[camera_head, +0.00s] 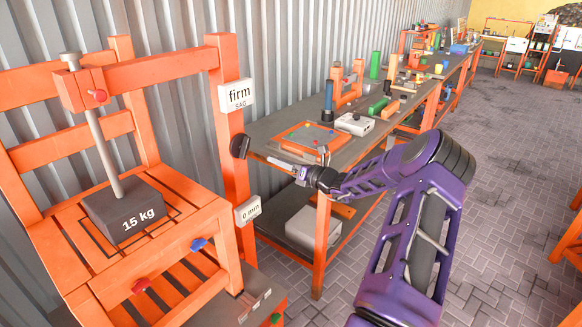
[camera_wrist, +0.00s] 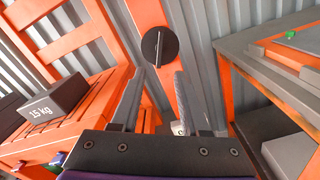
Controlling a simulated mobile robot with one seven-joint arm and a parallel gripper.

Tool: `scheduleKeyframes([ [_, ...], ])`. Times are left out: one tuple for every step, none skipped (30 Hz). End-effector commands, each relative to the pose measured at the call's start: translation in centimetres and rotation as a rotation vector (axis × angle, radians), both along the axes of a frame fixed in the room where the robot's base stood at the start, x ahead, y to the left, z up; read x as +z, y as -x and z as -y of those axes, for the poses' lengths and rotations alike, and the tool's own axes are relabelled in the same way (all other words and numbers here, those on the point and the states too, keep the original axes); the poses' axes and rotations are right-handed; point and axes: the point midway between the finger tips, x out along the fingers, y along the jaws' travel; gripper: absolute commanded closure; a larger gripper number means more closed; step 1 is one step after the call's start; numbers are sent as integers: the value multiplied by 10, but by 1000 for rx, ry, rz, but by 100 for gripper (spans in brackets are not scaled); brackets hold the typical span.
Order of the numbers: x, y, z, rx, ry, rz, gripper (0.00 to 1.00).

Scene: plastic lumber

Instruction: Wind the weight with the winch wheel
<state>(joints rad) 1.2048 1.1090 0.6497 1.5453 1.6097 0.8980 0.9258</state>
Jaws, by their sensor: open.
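The winch wheel is a dark round disc (camera_head: 240,146) on the side of an orange post; in the wrist view it (camera_wrist: 160,46) faces me with a pale bar across it. My gripper (camera_head: 265,158) is at the right of the wheel, pointing at it. In the wrist view its two fingers (camera_wrist: 158,88) are apart and empty, with the wheel beyond and above them, not between them. The dark weight marked 15 kg (camera_head: 124,208) rests on the orange slatted seat of the frame, under a grey rod (camera_head: 103,150). It also shows in the wrist view (camera_wrist: 58,98).
White tags read "firm" (camera_head: 237,96) and "0 mm" (camera_head: 248,210) on the post. A red knob (camera_head: 141,286) and a blue knob (camera_head: 199,244) sit on the frame's front. A workbench (camera_head: 280,124) with tools stands right of the post. The paved floor is open farther right.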

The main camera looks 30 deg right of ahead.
Motion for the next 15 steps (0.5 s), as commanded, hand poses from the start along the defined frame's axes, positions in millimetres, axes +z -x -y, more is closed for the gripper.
scheduleKeyframes([
  [-1,11,4,-2,1,-2,55],
  [-1,16,6,-2,0,-2,55],
  [0,22,8,-1,1,-2,55],
  [0,26,9,-1,1,-2,55],
  [0,29,10,-1,1,-2,55],
  [0,33,12,-2,0,-1,55],
  [0,36,12,-2,-1,-1,55],
  [0,38,12,-1,-1,-1,55],
  [0,40,13,0,-1,0,55],
  [0,41,13,0,-1,0,55],
  [0,42,13,0,-1,0,55],
  [0,42,14,0,-1,0,55],
  [0,43,14,0,-1,0,55],
  [0,43,14,0,-1,0,55],
  [0,43,14,0,-1,0,55],
])
